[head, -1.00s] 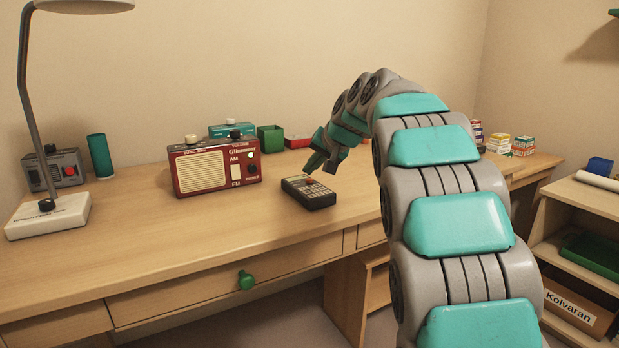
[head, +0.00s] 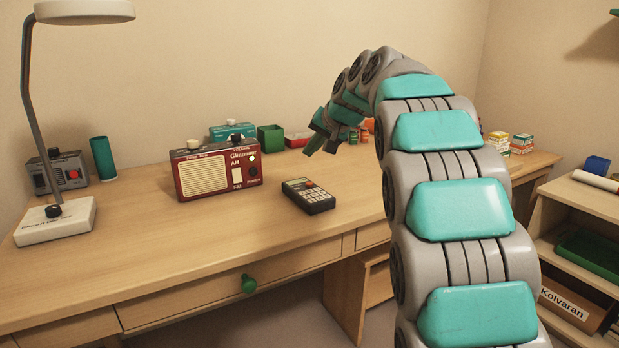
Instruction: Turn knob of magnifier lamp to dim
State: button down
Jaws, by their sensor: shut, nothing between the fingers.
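The magnifier lamp stands at the left of the desk, with a white base (head: 60,228), a grey curved stem and a round white head (head: 84,12) at the top. A small black knob (head: 53,211) sits on its base near the foot of the stem; its setting is too small to read. My gripper (head: 320,148) is shut and empty, raised above the desk behind the calculator and right of the red radio. It is well to the right of the lamp and touches nothing that I can see.
A red radio (head: 218,170) stands between the lamp and my gripper. A black calculator (head: 308,196) lies on the desk. A grey device (head: 62,174) and a green cylinder (head: 103,158) stand behind the lamp. The front of the desk is clear.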

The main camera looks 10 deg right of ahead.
aim_at(52, 211)
jog(key=u, duration=1.25)
